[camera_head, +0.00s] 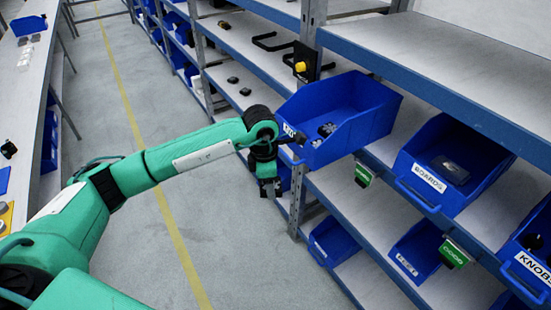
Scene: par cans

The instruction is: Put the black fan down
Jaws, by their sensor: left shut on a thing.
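My left arm reaches in from the left. Its dark gripper (268,186) points down in front of the shelf, at the near left corner of a blue bin (365,112). The gripper is shut on a small dark thing at its fingertips, taken to be the black fan; it is hard to tell apart from the dark fingers. It hangs in the air, with floor and shelf edge behind it. The bin holds a few small dark grey parts (327,130), and my wrist partly hides its label. My right gripper is not in view.
A blue bin labelled BOARDS (448,165) and one labelled KNOBS (530,250) stand further right. Lower bins (332,243) sit below. A grey post (298,195) is close to the gripper. The aisle floor (235,255) is clear. A bench (30,120) stands at left.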

